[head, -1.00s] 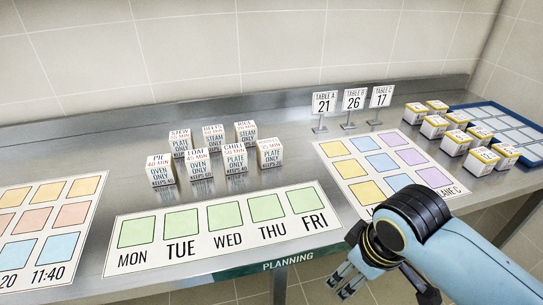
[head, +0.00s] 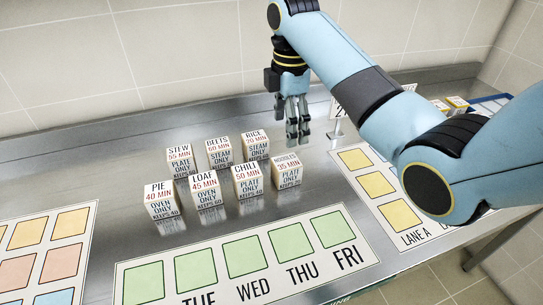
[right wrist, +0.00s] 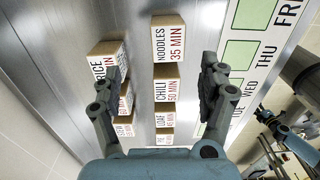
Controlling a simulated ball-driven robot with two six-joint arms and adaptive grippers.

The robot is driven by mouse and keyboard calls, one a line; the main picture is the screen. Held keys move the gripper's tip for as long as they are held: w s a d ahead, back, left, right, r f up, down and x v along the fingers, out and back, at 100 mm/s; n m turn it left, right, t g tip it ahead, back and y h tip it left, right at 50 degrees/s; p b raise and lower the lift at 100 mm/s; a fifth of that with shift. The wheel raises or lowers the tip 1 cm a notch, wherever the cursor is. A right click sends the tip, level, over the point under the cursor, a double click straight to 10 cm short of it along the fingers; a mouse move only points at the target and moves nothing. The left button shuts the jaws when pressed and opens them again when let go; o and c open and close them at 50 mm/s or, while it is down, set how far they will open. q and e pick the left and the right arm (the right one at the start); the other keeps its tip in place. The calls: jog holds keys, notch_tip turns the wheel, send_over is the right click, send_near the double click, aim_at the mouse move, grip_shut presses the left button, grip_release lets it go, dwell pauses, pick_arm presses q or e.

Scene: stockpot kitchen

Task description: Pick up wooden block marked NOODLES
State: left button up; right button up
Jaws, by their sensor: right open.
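The wooden block marked NOODLES (head: 286,171), with 35 MIN on its top, stands at the right end of the front row of blocks on the steel counter.
The CHILI block (head: 247,180) stands just left of the NOODLES block. The RICE block (head: 256,146) stands behind, close to my right gripper. The MON to FRI card (head: 200,250) lies in front. Table number signs (head: 337,112) stand to the right, partly behind my arm.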

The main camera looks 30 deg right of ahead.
jog(key=shift+f, duration=0.35)
send_over(289, 161)
jog(key=f, duration=0.4)
jog(key=shift+w, duration=0.25)
jog(key=f, duration=0.4)
jog(key=shift+s+f+p, duration=0.3)
jog(key=shift+s+p, duration=0.05)
jog(key=shift+f, duration=0.35)
jog(key=shift+w+f, duration=0.1)
jog(key=shift+c, duration=1.2)
jog(key=c, duration=1.1)
pick_arm(q)
jog(key=s, duration=0.3)
jog(key=shift+s+r, duration=0.2)
jog(key=shift+r, duration=0.15)
